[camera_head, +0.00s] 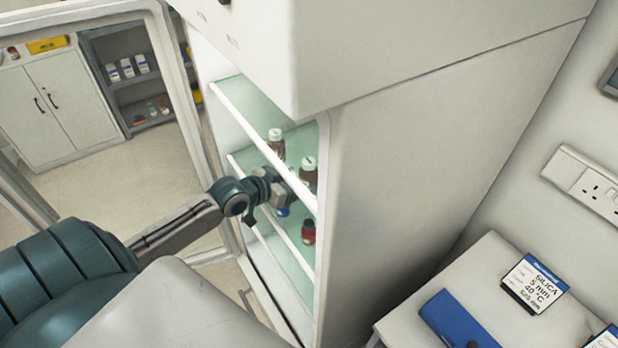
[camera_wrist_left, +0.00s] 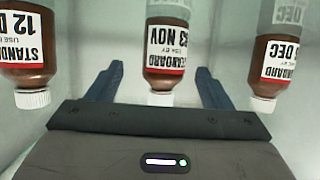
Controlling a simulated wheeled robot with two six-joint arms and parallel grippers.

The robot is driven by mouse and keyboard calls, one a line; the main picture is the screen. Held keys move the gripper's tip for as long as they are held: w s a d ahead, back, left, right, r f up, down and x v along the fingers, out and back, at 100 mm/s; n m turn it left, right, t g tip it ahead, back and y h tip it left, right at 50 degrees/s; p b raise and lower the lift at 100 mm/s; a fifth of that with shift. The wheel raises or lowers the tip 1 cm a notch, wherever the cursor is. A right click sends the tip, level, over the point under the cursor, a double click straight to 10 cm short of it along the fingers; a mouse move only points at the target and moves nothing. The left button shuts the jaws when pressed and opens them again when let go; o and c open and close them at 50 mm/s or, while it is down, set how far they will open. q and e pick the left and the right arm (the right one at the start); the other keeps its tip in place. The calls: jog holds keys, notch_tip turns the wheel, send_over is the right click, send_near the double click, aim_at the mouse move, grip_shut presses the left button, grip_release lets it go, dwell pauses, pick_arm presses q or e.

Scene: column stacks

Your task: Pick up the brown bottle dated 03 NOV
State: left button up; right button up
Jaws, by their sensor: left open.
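In the left wrist view, which shows the bottles upside down, a brown bottle (camera_wrist_left: 167,72) with a white cap has a label reading NOV, the day ending in 3. It stands between the two spread blue fingers of my left gripper (camera_wrist_left: 160,73), with a gap on each side. A brown bottle labelled 12 D... (camera_wrist_left: 28,72) is to its left, and another with a DEC label (camera_wrist_left: 270,70) is to its right. In the head view my left gripper (camera_head: 284,188) reaches into the cabinet shelf beside brown bottles (camera_head: 308,170); their labels cannot be read there. My right gripper is out of view.
The open cabinet has glass shelves with white front edges (camera_head: 262,140). A red bottle (camera_head: 308,233) stands on a lower shelf. The cabinet's side wall (camera_head: 400,160) closes off the right. A white table (camera_head: 490,262) with a blue box (camera_head: 455,318) is at the lower right.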

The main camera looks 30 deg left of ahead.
pick_arm(q)
jog(key=shift+w+d+f+p, duration=0.15)
jog(key=shift+w+p, duration=0.4)
jog(key=shift+w, duration=0.45)
jog(key=p+x, duration=0.1)
jog(key=x, duration=0.1)
jog(key=shift+w+f, duration=0.15)
jog(key=shift+w, duration=0.25)
jog(key=shift+w+f, duration=0.2)
jog(key=shift+w, duration=0.05)
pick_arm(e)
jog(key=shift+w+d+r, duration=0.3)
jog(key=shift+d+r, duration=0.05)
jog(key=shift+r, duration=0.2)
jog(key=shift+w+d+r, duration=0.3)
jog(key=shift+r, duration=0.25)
pick_arm(q)
jog(key=c, duration=1.1)
jog(key=shift+c, duration=0.3)
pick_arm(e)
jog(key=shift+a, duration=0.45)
pick_arm(q)
jog(key=shift+r, duration=0.15)
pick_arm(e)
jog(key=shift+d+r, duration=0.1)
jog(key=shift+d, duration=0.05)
